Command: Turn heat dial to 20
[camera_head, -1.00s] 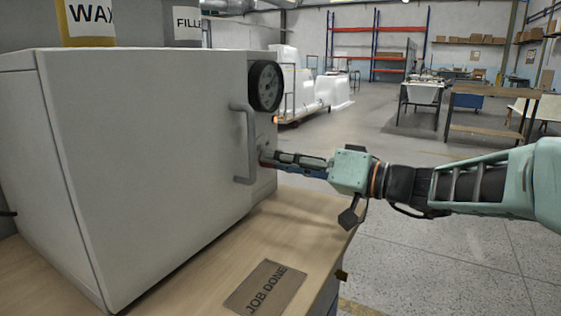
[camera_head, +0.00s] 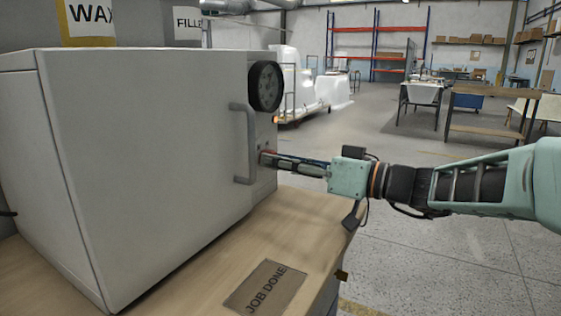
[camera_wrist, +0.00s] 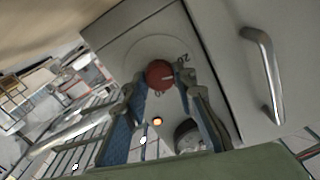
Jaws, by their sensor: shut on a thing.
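The heat dial is a round red knob (camera_wrist: 160,73) with a pale pointer line, on the narrow side panel of the white oven (camera_head: 130,160). In the wrist view small dark marks stand on the panel around it; one at its upper right looks like 20. My gripper (camera_wrist: 161,80) is shut on the dial, with one finger on each side of it. In the head view my gripper (camera_head: 266,158) reaches in from the right to the panel, just past the door handle, and its fingers mostly hide the dial.
The oven's grey door handle (camera_head: 245,145) is close beside my fingers. A black round gauge (camera_head: 265,86) is above, and an orange lamp (camera_wrist: 157,121) is lit between. A JOB DONE plate (camera_head: 265,287) lies on the wooden bench (camera_head: 200,270). Free floor lies to the right.

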